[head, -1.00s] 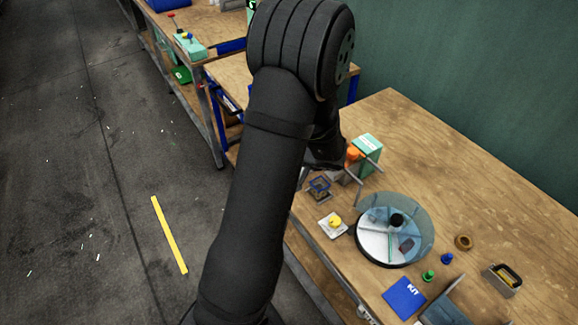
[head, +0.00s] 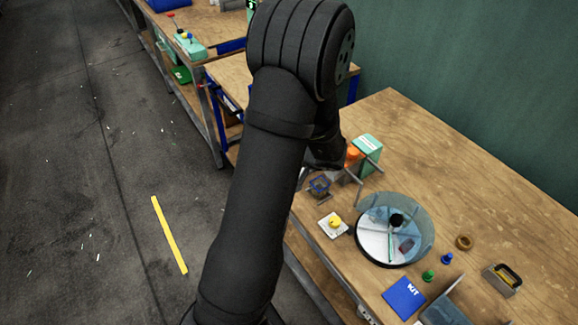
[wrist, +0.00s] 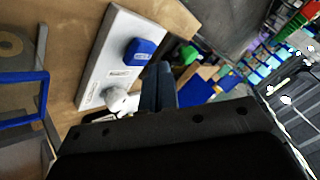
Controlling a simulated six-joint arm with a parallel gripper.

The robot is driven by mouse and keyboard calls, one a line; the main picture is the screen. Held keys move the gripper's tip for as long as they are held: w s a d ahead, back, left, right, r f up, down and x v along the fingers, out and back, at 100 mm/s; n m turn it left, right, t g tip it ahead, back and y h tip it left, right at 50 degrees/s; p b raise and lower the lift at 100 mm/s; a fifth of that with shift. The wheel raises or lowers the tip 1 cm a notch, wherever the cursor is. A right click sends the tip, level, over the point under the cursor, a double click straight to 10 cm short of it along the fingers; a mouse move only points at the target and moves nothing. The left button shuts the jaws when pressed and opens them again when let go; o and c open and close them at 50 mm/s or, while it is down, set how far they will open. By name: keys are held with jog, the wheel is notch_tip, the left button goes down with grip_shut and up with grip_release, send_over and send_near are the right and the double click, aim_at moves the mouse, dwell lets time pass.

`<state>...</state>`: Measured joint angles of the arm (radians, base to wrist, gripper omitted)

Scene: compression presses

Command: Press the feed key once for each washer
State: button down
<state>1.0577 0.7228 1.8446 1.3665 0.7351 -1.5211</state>
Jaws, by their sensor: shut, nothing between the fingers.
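In the wrist view a pale panel (wrist: 100,62) carries a blue key (wrist: 140,52) with a small printed label and a white round knob (wrist: 115,98). My gripper (wrist: 160,84) has its dark fingers together and empty, beside the panel's edge, close to the blue key and the knob. I cannot tell whether the fingertips touch either. The label is too small to read, so I cannot tell which is the feed key. In the head view my arm hides the panel and most of my gripper. No washer is clearly identifiable.
The bench's back right is clear.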

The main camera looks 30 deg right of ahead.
jog(key=shift+f, duration=0.1)
dwell(0.5)
jog(key=shift+f, duration=0.35)
jog(key=shift+f, duration=0.5)
dwell(0.6)
jog(key=shift+r, duration=0.95)
jog(key=shift+r, duration=0.1)
jog(key=shift+r, duration=2.4)
jog(key=shift+f, duration=0.1)
jog(key=shift+r, duration=2)
